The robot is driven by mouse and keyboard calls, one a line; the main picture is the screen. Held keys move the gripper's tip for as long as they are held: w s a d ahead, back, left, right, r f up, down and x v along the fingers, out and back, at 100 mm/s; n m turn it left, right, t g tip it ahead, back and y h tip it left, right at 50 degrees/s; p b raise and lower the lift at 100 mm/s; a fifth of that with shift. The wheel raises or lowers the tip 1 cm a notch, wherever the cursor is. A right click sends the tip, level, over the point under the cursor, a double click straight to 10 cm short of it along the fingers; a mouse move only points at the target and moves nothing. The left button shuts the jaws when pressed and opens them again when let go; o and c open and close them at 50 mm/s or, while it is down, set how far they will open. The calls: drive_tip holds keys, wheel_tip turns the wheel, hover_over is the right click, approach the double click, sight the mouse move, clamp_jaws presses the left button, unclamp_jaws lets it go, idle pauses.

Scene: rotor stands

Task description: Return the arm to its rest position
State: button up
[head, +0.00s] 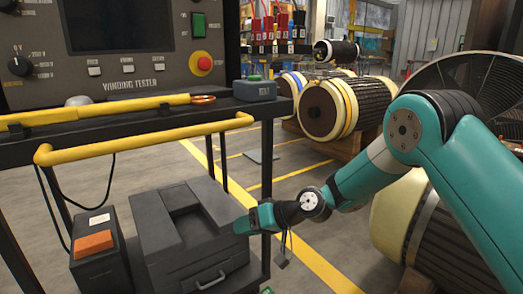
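My teal arm (465,160) comes in from the right edge, bends at a dark-banded elbow (403,130) and runs down to the left. Its wrist (309,201) is low, beside the front post of the tester cart. My gripper (245,222) is at the right side of the grey case on the lower shelf, close to the post. I cannot tell whether it touches the case. Its fingers are too small and partly hidden to show whether they are open or shut, and I see nothing clearly held. A small dark piece (282,260) hangs below the wrist.
The winding tester (125,45) stands on the cart with a yellow rail (145,140). A yellow rod (95,109) with a copper ring lies on top. A grey case (185,235) sits below.

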drive_tip(key=s+d+r+n+g+h, duration=0.1)
drive_tip(key=s+d+r+h, duration=0.1)
drive_tip(key=s+d+r, duration=0.35)
drive_tip(key=s+d+r+h, duration=0.1)
drive_tip(key=s+d+r, duration=0.1)
drive_tip(key=s+r, duration=0.55)
drive_tip(key=s+d+r+g+h+p, duration=0.1)
drive_tip(key=s+d+r+h, duration=0.1)
drive_tip(key=s+d, duration=0.55)
drive_tip(key=s+d+r+g+h+p, duration=0.1)
drive_tip(key=s+d+r+h, duration=0.2)
drive_tip(key=s, duration=0.8)
wheel_tip(320, 180, up, 37)
drive_tip(key=p, duration=3.7)
drive_tip(key=shift+d+f+y, duration=0.15)
drive_tip(key=shift+d+y, duration=0.05)
drive_tip(key=shift+y, duration=0.1)
drive_tip(key=shift+w, duration=0.1)
